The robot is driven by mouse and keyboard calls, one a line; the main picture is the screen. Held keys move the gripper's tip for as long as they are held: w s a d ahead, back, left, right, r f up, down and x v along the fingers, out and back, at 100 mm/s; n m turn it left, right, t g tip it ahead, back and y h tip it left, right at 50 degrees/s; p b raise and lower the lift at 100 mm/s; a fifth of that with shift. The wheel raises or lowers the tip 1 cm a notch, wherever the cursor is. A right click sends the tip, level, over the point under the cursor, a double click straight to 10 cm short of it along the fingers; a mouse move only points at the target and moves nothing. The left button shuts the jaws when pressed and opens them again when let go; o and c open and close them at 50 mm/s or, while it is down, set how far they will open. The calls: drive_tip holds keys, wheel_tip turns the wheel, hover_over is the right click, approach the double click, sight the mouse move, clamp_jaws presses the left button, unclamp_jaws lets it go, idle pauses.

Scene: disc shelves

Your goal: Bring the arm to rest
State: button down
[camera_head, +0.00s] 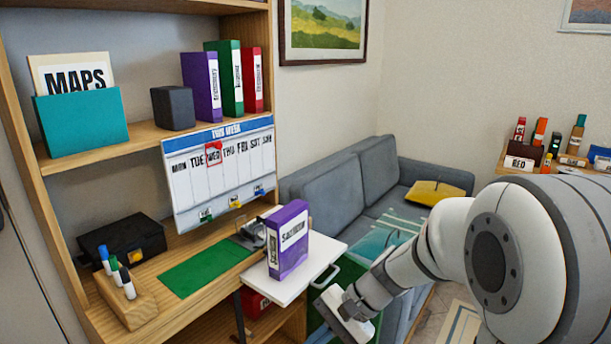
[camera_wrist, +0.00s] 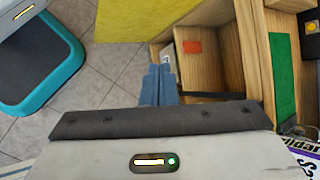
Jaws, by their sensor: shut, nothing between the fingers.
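My arm reaches in from the right in the head view, bends down to the left, and ends at the wrist near the bottom centre. The wrist end hangs in front of the grey sofa (camera_head: 330,190) and to the lower right of a white pull-out board (camera_head: 300,275). My gripper (camera_wrist: 160,70) shows in the wrist view as two blue-grey fingers pressed together, with nothing between them. The fingertips are seen over the tiled floor beside the wooden shelf (camera_wrist: 225,50).
A purple binder (camera_head: 288,240) stands upright on the white board, close to my wrist. The wooden shelf unit (camera_head: 120,150) fills the left. A side table (camera_head: 510,165) with small items stands at right. In the wrist view, a teal-edged stool (camera_wrist: 40,65) is at left.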

drive_tip(key=s+d+r+n+t+h+p, duration=0.2)
drive_tip(key=s+d+r+n+h+p, duration=0.1)
drive_tip(key=r, duration=0.5)
drive_tip(key=s+d+r+n+t+h+p, duration=0.2)
drive_tip(key=s+d+r+h+p, duration=0.3)
drive_tip(key=d+r, duration=0.4)
drive_tip(key=s+d+n+p, duration=0.1)
drive_tip(key=p, duration=0.1)
drive_tip(key=shift+s+d+n+h+p, duration=0.2)
drive_tip(key=shift+s+n+h+p, duration=0.1)
drive_tip(key=shift+s+n+p, duration=0.1)
